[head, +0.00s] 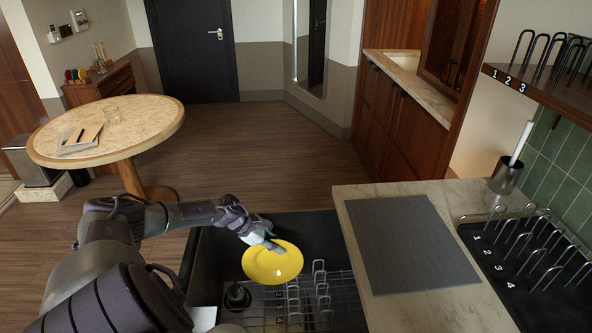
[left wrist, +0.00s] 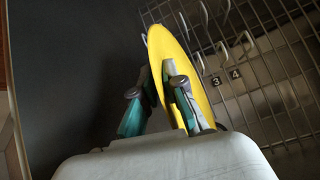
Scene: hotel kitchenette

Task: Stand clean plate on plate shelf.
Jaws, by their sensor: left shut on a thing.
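A yellow plate (head: 272,264) is held by my left gripper (head: 270,244) above the dark sink at the bottom middle of the head view. In the left wrist view, the fingers of my left gripper (left wrist: 158,95) are shut on the plate (left wrist: 186,70), one on each side of its rim. A wall shelf with wire plate slots (head: 540,83), marked 1, 2 and 3, is at the upper right. My right gripper is not in view.
A black tray rack with numbered wire slots (head: 525,262) stands on the right counter. A grey mat (head: 410,243) lies left of it. A wire rack (head: 318,300) sits in the sink (head: 205,258). A metal cup (head: 507,174) stands at the counter's back.

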